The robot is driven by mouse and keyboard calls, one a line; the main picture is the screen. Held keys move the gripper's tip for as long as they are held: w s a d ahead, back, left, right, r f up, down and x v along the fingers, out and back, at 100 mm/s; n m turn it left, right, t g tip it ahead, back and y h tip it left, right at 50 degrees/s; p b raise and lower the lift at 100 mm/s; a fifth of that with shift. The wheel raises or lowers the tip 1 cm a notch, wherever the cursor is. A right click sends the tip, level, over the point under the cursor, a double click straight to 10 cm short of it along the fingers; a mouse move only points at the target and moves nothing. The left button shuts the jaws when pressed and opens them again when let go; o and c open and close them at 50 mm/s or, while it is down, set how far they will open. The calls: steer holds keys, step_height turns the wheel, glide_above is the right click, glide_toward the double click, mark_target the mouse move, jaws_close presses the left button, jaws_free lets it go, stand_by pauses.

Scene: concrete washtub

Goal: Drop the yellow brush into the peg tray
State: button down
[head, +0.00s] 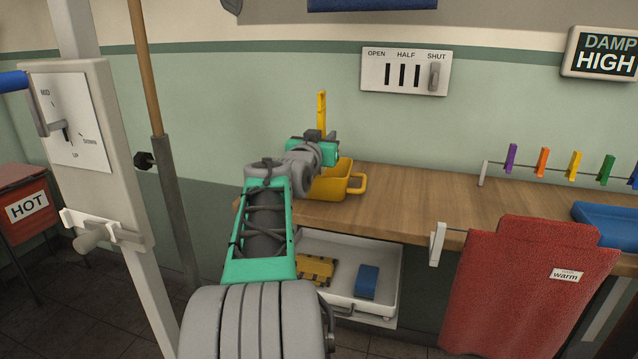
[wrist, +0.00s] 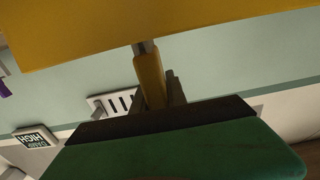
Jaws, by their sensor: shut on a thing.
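My gripper (head: 328,148) is shut on the yellow brush (head: 321,112), over the left end of the wooden counter. In the head view, a slim yellow part of the brush stands upright above the gripper. In the wrist view, a thin yellow handle (wrist: 150,80) sits between the dark fingers, and a broad yellow shape spans the top; I cannot tell whether that is the brush head. A blue tray (head: 603,224), apparently the peg tray, lies at the counter's right, under a rail of coloured pegs.
A yellow jug (head: 333,184) stands on the counter (head: 425,198) just below and behind my gripper. A white drawer (head: 385,275) below holds a yellow-black item and a blue one. The counter's middle is clear.

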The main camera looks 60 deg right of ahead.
steer(key=c, duration=1.3)
jaws_free()
steer(key=shift+o, duration=0.2)
steer(key=p, duration=0.1)
glide_above(317, 178)
steer(key=shift+w+d, duration=0.35)
steer(key=shift+d, duration=0.1)
